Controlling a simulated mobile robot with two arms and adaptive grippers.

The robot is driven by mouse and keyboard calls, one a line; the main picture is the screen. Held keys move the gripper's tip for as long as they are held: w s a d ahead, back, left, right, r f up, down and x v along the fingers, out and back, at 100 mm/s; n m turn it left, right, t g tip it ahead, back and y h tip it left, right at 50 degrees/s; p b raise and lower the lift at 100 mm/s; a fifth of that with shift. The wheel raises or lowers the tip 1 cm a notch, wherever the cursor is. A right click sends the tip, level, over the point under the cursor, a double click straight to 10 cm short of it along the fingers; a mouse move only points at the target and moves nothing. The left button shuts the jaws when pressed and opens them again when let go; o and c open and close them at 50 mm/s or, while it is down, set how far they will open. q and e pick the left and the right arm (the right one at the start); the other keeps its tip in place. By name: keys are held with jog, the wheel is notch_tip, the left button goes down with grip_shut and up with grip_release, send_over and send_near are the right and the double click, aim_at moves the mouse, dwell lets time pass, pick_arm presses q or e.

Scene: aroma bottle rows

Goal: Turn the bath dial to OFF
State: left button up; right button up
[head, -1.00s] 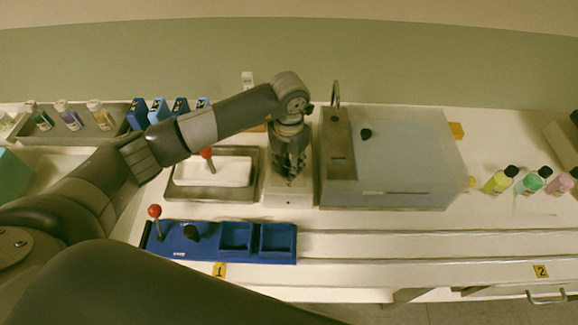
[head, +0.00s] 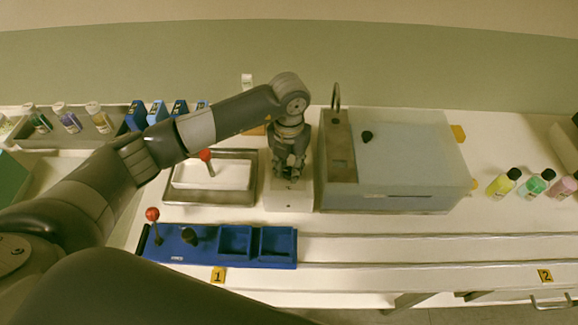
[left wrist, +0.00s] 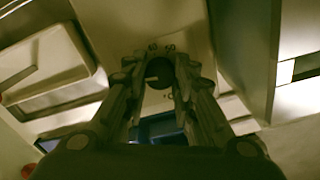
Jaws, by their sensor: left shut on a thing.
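My left gripper (head: 290,178) points down over the box. In the left wrist view my left gripper (left wrist: 160,80) has its two fingers shut on the dial, one on each side. In the head view the fingers hide the dial. My right gripper does not show.
The lidded bath (head: 400,165) stands right of the box. A tray with a white block and red-knobbed lever (head: 206,155) is close at left. A blue rack (head: 218,243) lies in front. Bottles (head: 502,182) stand at the right.

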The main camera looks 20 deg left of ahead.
aim_at(289, 171)
pick_arm(q)
jog(key=o, duration=1.1)
notch_tip(289, 171, up, 12)
jog(key=shift+r, duration=0.1)
